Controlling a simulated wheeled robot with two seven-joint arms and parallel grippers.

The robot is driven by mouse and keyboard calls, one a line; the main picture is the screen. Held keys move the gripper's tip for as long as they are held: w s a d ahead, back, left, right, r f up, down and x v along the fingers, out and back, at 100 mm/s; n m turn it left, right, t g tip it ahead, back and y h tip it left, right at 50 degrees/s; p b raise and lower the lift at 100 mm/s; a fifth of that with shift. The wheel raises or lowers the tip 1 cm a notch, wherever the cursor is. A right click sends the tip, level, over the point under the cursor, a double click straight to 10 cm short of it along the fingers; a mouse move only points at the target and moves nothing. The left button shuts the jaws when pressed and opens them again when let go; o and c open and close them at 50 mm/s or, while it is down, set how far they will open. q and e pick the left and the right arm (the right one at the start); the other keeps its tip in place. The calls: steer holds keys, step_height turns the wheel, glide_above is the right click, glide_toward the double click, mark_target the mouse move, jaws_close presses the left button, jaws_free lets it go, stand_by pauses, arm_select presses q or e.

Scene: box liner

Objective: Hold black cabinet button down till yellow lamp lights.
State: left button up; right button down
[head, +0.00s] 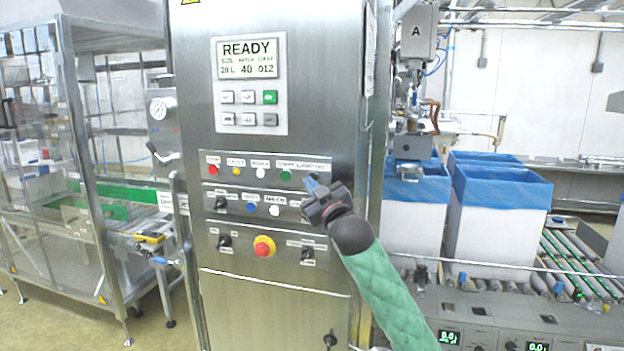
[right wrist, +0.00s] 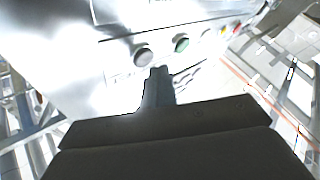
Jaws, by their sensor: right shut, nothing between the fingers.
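The steel cabinet (head: 210,130) stands in front of me with rows of buttons and lamps. My left gripper is not in view.
A display (head: 247,58) reading READY and a keypad sit above the rows. A red emergency knob (head: 264,246) on yellow is below. White bins with blue liners (head: 500,188) stand on a roller conveyor at right. A glazed machine frame (head: 70,120) stands at left.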

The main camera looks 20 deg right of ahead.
stand_by(0.3)
steer(key=s+a, duration=0.1)
steer(key=s, duration=0.1)
steer(key=s+a+p, duration=0.1)
steer(key=s+a, duration=0.1)
steer(key=shift+s, duration=0.1)
stand_by(0.5)
steer(key=shift+d, duration=0.1)
